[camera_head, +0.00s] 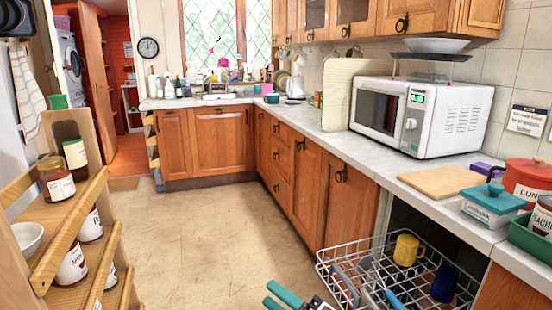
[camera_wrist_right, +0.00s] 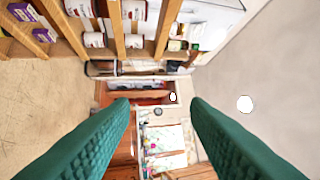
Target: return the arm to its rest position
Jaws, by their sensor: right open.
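My right gripper (camera_head: 269,294) is at the bottom edge of the head view, left of the wire basket, over the floor. Its teal fingers are apart and nothing is between them. In the right wrist view the two fingers (camera_wrist_right: 160,103) are spread wide, with the room showing between them. Most of the right arm is out of the picture. My left gripper is not in view.
A wire dishwasher basket (camera_head: 335,281) with a yellow mug (camera_head: 408,249) is close to the gripper's right. A wooden shelf rack (camera_head: 75,242) with jars stands at left. The counter (camera_head: 376,165) with a microwave (camera_head: 455,122) runs along the right. The middle floor (camera_head: 200,230) is clear.

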